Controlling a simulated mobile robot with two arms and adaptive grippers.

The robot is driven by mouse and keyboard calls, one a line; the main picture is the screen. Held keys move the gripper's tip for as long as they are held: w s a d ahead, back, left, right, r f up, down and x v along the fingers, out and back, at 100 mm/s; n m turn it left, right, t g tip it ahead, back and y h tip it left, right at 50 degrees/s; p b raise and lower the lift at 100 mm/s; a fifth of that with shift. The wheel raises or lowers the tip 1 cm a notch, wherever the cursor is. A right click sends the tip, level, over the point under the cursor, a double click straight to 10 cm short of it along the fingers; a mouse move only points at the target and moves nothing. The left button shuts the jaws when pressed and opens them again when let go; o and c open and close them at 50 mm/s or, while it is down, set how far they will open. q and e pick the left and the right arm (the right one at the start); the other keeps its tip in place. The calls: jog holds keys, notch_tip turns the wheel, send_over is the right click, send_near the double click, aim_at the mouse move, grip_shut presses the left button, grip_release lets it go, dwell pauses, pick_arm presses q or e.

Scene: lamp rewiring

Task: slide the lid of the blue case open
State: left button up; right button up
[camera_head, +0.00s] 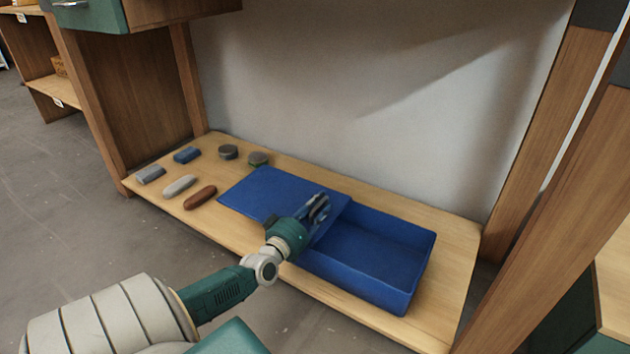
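The blue case (412,276) sits on the low wooden shelf, its right part uncovered and its visible inside empty. Its flat blue lid (262,190) covers the left part and reaches out past it on the left. My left gripper (319,205) is over the lid near its right edge, with its fingers pointing away from me. The fingers look close together, but I cannot tell whether they are open or shut, or whether they touch the lid. The gripper and wrist hide part of the lid and the case's front wall. My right gripper is not in view.
Several small blocks and rounds lie on the shelf board (452,285) left of the lid, including a brown bar (200,197), a grey bar (180,186) and a dark round (258,159). A white wall stands behind. Wooden posts (540,130) flank the shelf.

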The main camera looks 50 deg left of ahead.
pick_arm(q)
jog(key=v, duration=1.2)
